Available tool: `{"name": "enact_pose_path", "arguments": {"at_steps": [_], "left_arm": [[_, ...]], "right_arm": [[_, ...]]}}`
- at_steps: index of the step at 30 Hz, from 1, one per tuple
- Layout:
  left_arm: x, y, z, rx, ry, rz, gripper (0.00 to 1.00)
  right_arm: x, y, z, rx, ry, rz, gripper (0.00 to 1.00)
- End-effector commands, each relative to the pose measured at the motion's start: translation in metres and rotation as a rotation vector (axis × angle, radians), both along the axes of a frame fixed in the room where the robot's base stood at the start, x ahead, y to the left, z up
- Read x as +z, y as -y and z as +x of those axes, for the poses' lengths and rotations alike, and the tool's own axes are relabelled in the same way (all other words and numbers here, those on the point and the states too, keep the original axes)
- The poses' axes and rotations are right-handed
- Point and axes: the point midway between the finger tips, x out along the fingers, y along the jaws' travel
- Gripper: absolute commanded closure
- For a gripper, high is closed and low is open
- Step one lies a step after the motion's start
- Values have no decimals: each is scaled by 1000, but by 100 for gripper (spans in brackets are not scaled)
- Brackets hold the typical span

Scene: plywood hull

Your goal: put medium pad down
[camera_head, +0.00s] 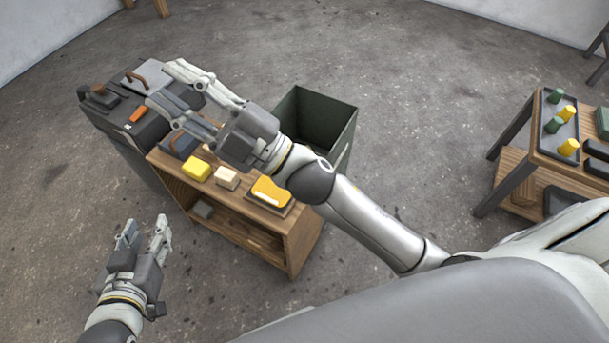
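I cannot tell which piece is the medium pad. On the wooden shelf unit (290,238), a yellow block (196,169), a cream block (227,179) and a yellow-orange pad (271,191) on a small tray stand in a row. My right gripper (163,87) reaches over the left end of the unit, toward the dark cabinet. Its fingers are spread wide, with nothing visible between them. A blue-grey piece (181,146) with a wooden handle is partly hidden below it. My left gripper (143,232) is open and empty, over the floor in front of the unit.
The dark cabinet (152,132) carries a grey piece with a brown handle (137,79) and an orange item (138,114). A dark green open bin (335,116) stands behind the shelf unit. A table (517,163) at right holds green and yellow pieces. The floor between is clear.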

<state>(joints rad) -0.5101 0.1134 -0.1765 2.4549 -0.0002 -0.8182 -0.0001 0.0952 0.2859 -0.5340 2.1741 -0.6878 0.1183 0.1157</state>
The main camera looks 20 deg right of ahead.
Motion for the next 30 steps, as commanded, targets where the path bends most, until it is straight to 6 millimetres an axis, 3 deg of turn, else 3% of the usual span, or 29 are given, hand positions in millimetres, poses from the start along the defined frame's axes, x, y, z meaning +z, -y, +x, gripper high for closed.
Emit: {"name": "enact_pose_path", "arguments": {"at_steps": [3, 6, 9, 12, 14, 19, 30], "left_arm": [[0, 0, 0, 0, 0, 0, 60], [0, 0, 0, 0, 1, 0, 60], [0, 0, 0, 0, 1, 0, 60], [0, 0, 0, 0, 1, 0, 60], [0, 0, 0, 0, 1, 0, 60], [0, 0, 0, 1, 1, 0, 60], [0, 0, 0, 1, 2, 0, 60]], "right_arm": [[-46, 60, 24, -170, -347, 174, 67], [-102, 104, 25, -289, -642, 281, 67], [-158, 134, 8, -374, -910, 353, 67], [-201, 150, -17, -425, -1116, 390, 67], [-219, 155, -30, -441, -1207, 402, 67], [-240, 160, -49, -459, -1323, 415, 67], [-241, 160, -50, -460, -1327, 413, 67]]}}
